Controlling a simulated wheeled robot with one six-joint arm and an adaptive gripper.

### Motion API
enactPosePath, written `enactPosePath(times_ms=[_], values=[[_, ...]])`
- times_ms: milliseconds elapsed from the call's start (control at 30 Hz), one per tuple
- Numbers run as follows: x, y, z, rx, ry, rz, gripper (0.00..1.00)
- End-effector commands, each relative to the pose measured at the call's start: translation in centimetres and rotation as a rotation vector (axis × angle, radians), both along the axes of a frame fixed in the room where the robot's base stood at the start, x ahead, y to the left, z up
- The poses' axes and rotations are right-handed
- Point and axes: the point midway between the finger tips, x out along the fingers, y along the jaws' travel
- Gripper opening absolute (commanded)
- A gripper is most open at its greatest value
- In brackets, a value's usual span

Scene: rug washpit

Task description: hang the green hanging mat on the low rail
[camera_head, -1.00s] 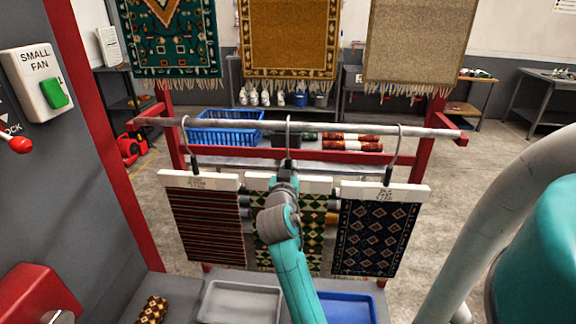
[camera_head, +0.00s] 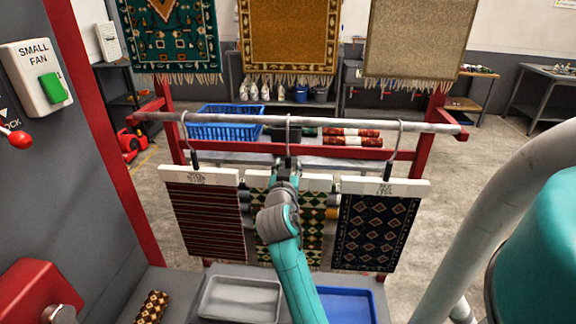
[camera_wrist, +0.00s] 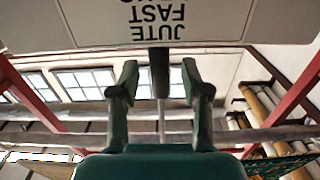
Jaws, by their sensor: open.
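The green hanging mat (camera_head: 312,232), with a diamond pattern, hangs upright in the middle from a white header bar. Its dark hook (camera_head: 289,128) reaches up to the low rail (camera_head: 345,124) and appears to loop over it. My arm covers much of the mat. My gripper (camera_wrist: 160,78) is open, with one finger on each side of the hook's stem (camera_wrist: 159,77) below the rail. The stem appears apart from both fingers. In the wrist view, the printed header bar (camera_wrist: 90,25) is close at the top.
A red striped mat (camera_head: 205,222) hangs close on the left and a dark blue mat (camera_head: 372,232) close on the right. A grey tray (camera_head: 240,314) and a blue tray (camera_head: 345,306) lie below. Large rugs (camera_head: 290,40) hang higher behind. A control panel (camera_head: 75,180) stands left.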

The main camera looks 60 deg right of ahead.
Motion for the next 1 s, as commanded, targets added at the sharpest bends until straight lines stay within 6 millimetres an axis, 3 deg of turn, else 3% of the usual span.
enactPosePath(times_ms=[500,700,1000], values=[[-3.5,8.6,0.0,-0.001,0.000,0.004,0.47],[-4.2,10.2,0.1,-0.002,-0.001,0.001,0.47],[-4.4,10.5,0.1,-0.001,-0.002,0.001,0.47]])
